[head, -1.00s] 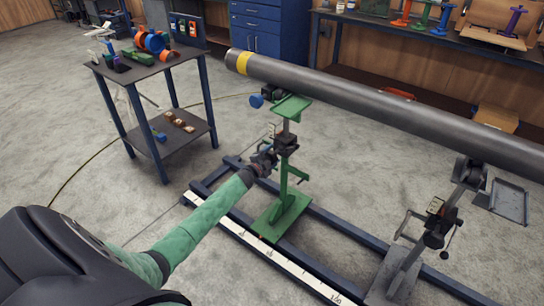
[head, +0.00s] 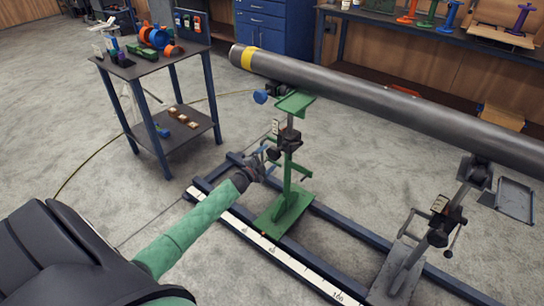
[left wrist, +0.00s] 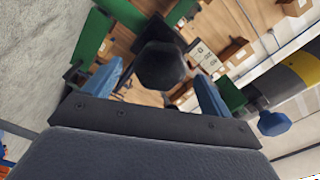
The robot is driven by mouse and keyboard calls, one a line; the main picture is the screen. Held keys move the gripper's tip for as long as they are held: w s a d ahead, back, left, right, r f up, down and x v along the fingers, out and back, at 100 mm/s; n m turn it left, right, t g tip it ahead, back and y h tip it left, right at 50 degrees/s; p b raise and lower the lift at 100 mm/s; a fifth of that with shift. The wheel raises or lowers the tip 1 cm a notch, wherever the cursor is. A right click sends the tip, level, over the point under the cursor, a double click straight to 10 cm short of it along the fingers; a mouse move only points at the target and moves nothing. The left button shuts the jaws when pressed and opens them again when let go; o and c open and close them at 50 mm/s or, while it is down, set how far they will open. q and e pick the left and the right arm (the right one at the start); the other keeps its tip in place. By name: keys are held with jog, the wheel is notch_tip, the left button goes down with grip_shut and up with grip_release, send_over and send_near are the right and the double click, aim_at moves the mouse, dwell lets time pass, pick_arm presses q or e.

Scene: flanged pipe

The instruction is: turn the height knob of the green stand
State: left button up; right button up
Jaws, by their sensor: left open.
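The green stand (head: 287,190) stands upright on the dark blue floor rails, its top under the pipe's left part. A dark collar (head: 288,139) sits midway up its post. In the left wrist view a black faceted knob (left wrist: 161,66) shows between my two blue fingers, with no visible contact. My left gripper (head: 268,157) is open and just left of the post, at about collar height; its fingers also show in the left wrist view (left wrist: 158,88). A blue knob (head: 260,97) sits higher, by the stand's head; it also shows in the left wrist view (left wrist: 273,123). My right gripper is out of view.
A long grey pipe (head: 380,97) with a yellow band lies above the green stand and a grey stand (head: 418,246). A cart (head: 150,66) with coloured parts stands at the left. A white scale strip (head: 265,245) runs along the front rail. A bench is behind.

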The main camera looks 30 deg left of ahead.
pick_arm(q)
jog(key=shift+s, duration=1.05)
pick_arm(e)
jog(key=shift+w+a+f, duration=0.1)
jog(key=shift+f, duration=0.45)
pick_arm(q)
jog(key=shift+a, duration=0.1)
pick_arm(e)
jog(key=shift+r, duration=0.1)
